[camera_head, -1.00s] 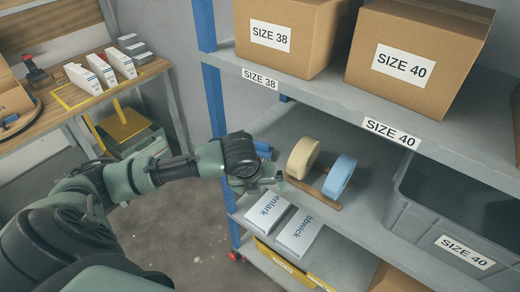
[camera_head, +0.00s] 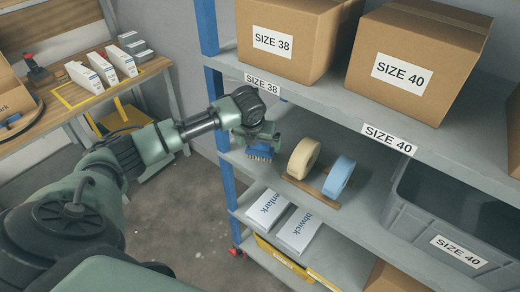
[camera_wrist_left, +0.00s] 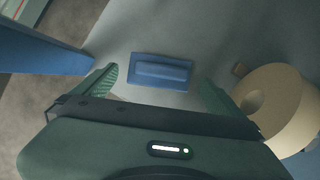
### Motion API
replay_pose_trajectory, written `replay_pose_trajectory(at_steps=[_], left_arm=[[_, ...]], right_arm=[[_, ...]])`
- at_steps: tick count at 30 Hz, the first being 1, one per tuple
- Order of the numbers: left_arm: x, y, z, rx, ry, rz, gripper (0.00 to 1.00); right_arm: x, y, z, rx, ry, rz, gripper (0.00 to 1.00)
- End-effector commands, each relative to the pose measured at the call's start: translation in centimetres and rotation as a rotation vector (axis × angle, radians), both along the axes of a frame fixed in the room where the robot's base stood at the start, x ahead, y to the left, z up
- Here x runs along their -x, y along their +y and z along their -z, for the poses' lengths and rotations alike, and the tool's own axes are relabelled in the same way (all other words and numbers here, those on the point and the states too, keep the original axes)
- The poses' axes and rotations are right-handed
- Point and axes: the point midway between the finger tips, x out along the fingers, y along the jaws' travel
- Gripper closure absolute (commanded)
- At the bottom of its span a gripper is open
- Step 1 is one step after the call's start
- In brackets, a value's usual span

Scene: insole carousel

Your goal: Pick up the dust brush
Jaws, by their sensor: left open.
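The dust brush (camera_head: 260,151) has a blue body and tan bristles. It is on the middle shelf, left of the tape rolls, partly covered by my left gripper in the head view. In the left wrist view the blue brush (camera_wrist_left: 161,71) lies ahead, between the two green fingers. My left gripper (camera_head: 262,138) is open and empty, with its fingers (camera_wrist_left: 158,85) apart on either side of the brush. I cannot tell whether they touch it. My right gripper is not in view.
A blue shelf post (camera_head: 214,100) stands close left of the gripper. A cream tape roll (camera_head: 303,158) and a blue roll (camera_head: 339,176) stand to the right. The upper shelf (camera_head: 330,105) with boxes is above. A grey bin (camera_head: 440,215) is at the right.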

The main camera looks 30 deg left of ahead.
Motion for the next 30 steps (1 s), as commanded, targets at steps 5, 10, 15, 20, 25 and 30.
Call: replay_pose_trajectory(at_steps=[5, 10, 15, 20, 25, 30], left_arm=[[-0.8, 0.2, -0.1, 0.000, 0.000, 0.000, 0.00], [-1.8, 0.5, 2.1, 0.001, 0.005, 0.000, 0.00], [-2.6, 0.8, 4.0, -0.001, 0.001, 0.000, 0.00], [-2.9, 0.9, 4.7, -0.001, -0.001, 0.001, 0.00], [-2.8, 0.9, 4.7, -0.001, -0.001, 0.001, 0.00], [-2.8, 0.9, 4.7, -0.002, -0.001, 0.001, 0.47]], right_arm=[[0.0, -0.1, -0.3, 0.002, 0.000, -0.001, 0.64], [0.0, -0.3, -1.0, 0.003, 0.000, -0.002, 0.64], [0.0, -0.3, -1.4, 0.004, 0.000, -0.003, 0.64], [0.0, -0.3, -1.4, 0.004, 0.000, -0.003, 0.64], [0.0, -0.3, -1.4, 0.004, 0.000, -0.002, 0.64], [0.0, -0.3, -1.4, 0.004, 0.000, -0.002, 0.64]])
